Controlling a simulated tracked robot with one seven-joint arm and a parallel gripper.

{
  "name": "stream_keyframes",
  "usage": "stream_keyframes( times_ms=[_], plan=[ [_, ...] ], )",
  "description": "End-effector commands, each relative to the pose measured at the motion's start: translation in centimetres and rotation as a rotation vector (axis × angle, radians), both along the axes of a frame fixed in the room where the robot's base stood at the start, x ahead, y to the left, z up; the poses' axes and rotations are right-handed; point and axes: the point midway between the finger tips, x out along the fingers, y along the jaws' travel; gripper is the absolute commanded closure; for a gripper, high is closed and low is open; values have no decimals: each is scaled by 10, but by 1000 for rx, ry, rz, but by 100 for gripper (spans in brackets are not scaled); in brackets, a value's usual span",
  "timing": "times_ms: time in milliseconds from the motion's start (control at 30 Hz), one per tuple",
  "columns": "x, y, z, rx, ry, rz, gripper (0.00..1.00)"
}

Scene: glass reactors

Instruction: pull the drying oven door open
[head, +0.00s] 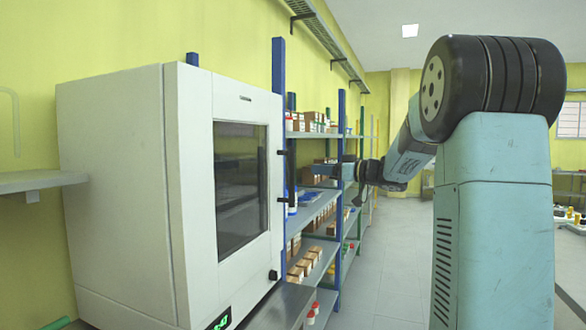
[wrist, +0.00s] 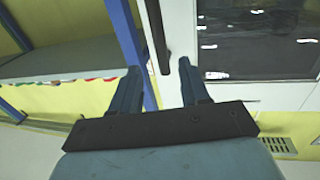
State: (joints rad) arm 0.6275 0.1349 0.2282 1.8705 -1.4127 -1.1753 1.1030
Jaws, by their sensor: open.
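The white drying oven (head: 125,190) stands at the left in the head view. Its door (head: 200,170) has a dark window and looks shut. A dark handle (head: 281,199) sits at the door's right edge, seen nearly edge-on. In the wrist view the handle (wrist: 158,38) is a dark bar running down from the top, with its lower end near the gap between my fingertips. My gripper (head: 322,171) is to the right of the handle in the head view. In the wrist view my gripper (wrist: 160,70) is open and empty. I cannot tell whether a finger touches the handle.
Blue-framed shelves (head: 320,212) with boxes and bottles stand just behind the oven, close to my gripper. A metal bench (head: 283,308) supports the oven. A wall shelf (head: 40,181) is at the far left. The floor aisle (head: 395,265) to the right of the shelves is clear.

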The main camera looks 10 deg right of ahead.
Motion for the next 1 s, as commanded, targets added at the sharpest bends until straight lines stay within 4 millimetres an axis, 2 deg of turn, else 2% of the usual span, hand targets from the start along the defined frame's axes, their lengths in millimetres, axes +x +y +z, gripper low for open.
stream_keyframes(
  times_ms=[300,600,800,1000],
  plan=[
    [42,40,0,0,-1,3,55],
    [75,70,0,1,-2,1,55],
    [85,79,0,1,-2,-1,55],
    [87,82,1,1,-2,0,55]
  ],
)
